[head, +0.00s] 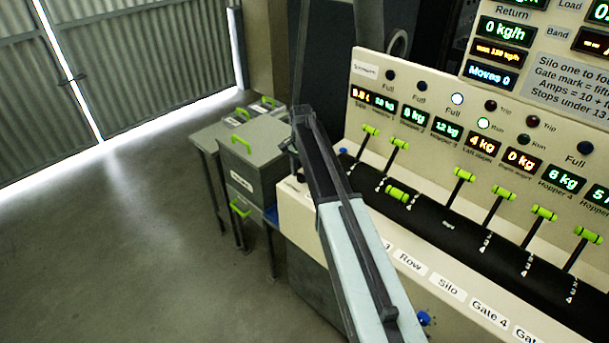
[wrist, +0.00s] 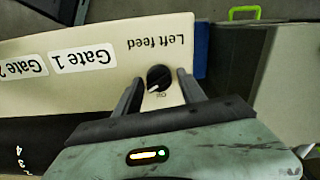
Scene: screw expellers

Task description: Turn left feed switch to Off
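The left feed switch (wrist: 158,78) is a black round knob on the cream panel, under an upside-down "Left feed" label in the wrist view. A pale mark on the knob points to the picture's lower left. Small lettering, apparently "Off", lies just below the knob. My gripper (wrist: 159,76) is open, with one finger on each side of the knob. A gap shows between each finger and the knob. I cannot tell how far above the panel the fingertips are.
Gate 1 label (wrist: 85,59) is left of the knob. In the head view, several green-handled levers (head: 464,174) stand along the black strip (head: 448,226). Grey bins (head: 254,148) with green handles stand left of the console. The floor (head: 120,230) at left is clear.

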